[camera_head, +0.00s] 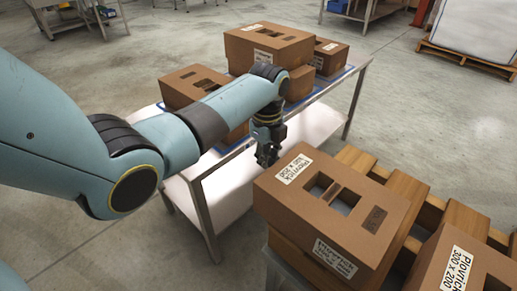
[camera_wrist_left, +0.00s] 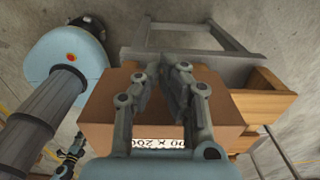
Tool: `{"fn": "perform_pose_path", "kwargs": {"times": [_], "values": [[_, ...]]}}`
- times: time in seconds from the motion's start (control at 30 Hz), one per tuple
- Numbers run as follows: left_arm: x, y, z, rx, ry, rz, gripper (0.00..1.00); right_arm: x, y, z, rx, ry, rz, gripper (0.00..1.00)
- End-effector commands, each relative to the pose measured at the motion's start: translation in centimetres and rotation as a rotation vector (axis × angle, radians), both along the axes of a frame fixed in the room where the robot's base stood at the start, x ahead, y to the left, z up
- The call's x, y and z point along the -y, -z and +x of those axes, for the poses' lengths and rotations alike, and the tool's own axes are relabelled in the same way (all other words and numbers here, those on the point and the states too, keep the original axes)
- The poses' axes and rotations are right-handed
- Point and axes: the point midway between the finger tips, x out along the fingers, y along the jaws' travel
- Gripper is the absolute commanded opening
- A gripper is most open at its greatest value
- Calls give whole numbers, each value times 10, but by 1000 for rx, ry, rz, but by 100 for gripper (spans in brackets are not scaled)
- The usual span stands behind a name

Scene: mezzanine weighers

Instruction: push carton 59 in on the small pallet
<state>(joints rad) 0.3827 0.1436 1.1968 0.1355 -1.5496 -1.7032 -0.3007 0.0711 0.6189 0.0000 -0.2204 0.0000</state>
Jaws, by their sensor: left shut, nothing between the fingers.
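A brown carton (camera_head: 335,208) with two square openings in its top and white labels sits on the wooden pallet (camera_head: 405,187); I cannot read a 59 on it. My left gripper (camera_head: 267,158) is shut and empty, pointing down just beyond this carton's far left corner, in the gap between pallet and table. In the left wrist view the shut fingers (camera_wrist_left: 165,72) cross in front of a brown carton (camera_wrist_left: 102,105) with an upside-down label. I cannot tell whether they touch it. A small dark shape low left there may be my right gripper (camera_wrist_left: 70,157).
A second carton (camera_head: 460,262) stands at the right on the pallet. A metal table (camera_head: 325,103) behind the gripper bears several cartons, including a large one (camera_head: 268,45). A white sack on a pallet (camera_head: 462,50) stands far right.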

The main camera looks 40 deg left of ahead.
Motion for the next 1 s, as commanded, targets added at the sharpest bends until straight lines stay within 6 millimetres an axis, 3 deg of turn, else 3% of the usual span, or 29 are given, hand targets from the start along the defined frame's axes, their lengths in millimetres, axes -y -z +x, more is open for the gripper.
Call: {"fn": "perform_pose_path", "kwargs": {"times": [0.53, 0.8, 1.0], "values": [[14, -1, -2, -2, -1, -1, 0, 8, -4, 2, 3, -4, -9, 40], [63, -5, -5, -2, -1, -4, 0, 8, -37, 8, 14, -3, -10, 40], [73, 0, -6, -2, -1, -1, 0, 8, -39, 9, 15, -3, -10, 40]]}}
